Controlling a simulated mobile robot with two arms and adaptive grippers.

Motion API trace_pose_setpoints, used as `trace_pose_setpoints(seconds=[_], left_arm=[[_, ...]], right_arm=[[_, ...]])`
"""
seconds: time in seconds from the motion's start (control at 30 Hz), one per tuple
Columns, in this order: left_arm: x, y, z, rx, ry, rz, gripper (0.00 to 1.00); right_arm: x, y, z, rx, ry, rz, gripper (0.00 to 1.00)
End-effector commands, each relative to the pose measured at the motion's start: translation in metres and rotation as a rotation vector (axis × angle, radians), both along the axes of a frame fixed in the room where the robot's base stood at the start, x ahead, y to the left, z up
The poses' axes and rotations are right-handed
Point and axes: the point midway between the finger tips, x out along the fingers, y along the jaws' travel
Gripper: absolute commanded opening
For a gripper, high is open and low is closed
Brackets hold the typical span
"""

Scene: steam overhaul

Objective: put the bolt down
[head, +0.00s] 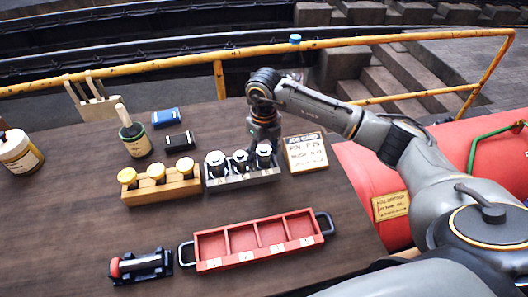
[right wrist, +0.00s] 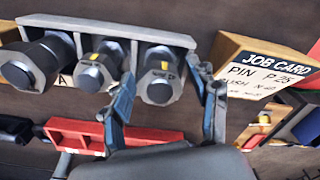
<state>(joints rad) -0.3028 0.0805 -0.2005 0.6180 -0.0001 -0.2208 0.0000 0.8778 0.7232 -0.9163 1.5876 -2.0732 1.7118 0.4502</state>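Three grey hex-headed bolts stand in a grey rack (head: 243,178): a left one (head: 215,160), a middle one (head: 240,158) and a right one (head: 264,152). My right gripper (head: 265,141) is just above and behind the right bolt. In the right wrist view its fingers (right wrist: 167,82) are apart, one on each side of the right bolt (right wrist: 160,88), with gaps visible between fingers and bolt. That bolt stands in the rack (right wrist: 115,28). Which of these is the task's bolt I cannot tell. My left gripper is not in view.
A red divided tray (head: 232,262) has empty compartments. A wooden rack (head: 165,192) holds yellow-topped pieces. A job card (head: 305,153) reads "PIN P 25", close right of the gripper. A red-ended tool in a black cradle (head: 142,266) lies front left. The left tabletop has free room.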

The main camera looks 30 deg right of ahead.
Motion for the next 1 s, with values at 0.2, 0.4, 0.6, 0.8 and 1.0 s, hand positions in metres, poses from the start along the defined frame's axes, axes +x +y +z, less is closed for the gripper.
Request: trace_pose_setpoints(seconds=[0.2,0.4,0.6,0.8,1.0], left_arm=[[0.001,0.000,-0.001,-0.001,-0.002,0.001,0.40],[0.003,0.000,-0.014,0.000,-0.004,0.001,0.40],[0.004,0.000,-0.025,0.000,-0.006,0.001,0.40],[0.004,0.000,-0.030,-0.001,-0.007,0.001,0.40],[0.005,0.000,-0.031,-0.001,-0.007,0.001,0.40]], right_arm=[[0.001,0.000,0.007,0.001,-0.004,0.000,0.60],[0.002,0.000,0.043,0.000,-0.007,0.000,0.60],[0.001,0.000,0.087,0.001,-0.006,0.000,0.60],[0.001,0.000,0.115,0.001,-0.003,0.000,0.60],[0.000,0.000,0.123,0.000,0.000,0.000,0.60]])
